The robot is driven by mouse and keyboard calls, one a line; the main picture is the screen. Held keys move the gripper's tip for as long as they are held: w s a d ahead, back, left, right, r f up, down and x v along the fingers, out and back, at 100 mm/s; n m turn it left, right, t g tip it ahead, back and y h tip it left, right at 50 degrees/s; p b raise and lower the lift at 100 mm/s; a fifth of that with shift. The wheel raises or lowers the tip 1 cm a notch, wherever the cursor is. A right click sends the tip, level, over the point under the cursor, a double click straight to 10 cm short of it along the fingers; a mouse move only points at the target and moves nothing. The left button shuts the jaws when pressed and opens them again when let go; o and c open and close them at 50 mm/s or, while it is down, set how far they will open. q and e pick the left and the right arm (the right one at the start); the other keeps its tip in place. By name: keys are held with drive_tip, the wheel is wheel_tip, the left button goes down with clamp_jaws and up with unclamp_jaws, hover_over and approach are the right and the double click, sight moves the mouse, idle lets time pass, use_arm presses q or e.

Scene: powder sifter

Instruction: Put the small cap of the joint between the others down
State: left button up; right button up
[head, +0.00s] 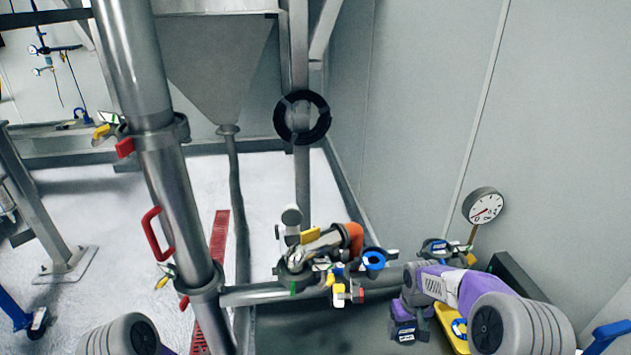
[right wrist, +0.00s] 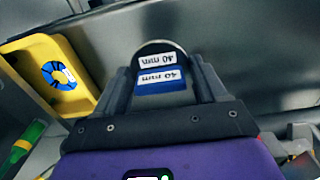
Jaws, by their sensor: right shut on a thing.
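My right gripper (head: 406,328) (right wrist: 163,86) is shut on the small cap (right wrist: 160,68), a dark round-edged piece with a white and a blue "40 mm" label. In the right wrist view the cap sits between the two dark fingers. In the head view the gripper is low at right, left of a yellow tray (head: 447,326) (right wrist: 45,55); the cap is too small to make out there. A blue ring piece (head: 461,328) (right wrist: 60,75) lies in the tray. My left gripper is not in view; only my left arm shows at bottom left.
Pipe fittings and valves (head: 320,265) crowd the centre, with a blue-topped ring (head: 374,260) at their right. A pressure gauge (head: 484,206) stands near the right wall. A steel pipe (head: 165,180) rises at left. A green-handled tool (right wrist: 28,135) shows in the right wrist view.

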drive_tip(key=shift+m, duration=0.3)
drive_tip(key=s+a+f+b, duration=0.1)
drive_tip(key=s+a+f, duration=0.1)
drive_tip(key=a, duration=0.1)
drive_tip(key=s+a+f+b, duration=0.1)
drive_tip(key=s+a+f, duration=0.1)
drive_tip(key=a, duration=0.1)
drive_tip(key=s+a+f+b, duration=0.1)
drive_tip(key=s+a+f, duration=0.1)
drive_tip(key=s+a, duration=0.1)
drive_tip(key=shift+a+f+b, duration=0.25)
drive_tip(key=shift+b, duration=0.15)
drive_tip(key=shift+s+a+f, duration=0.1)
drive_tip(key=shift+s+a, duration=0.2)
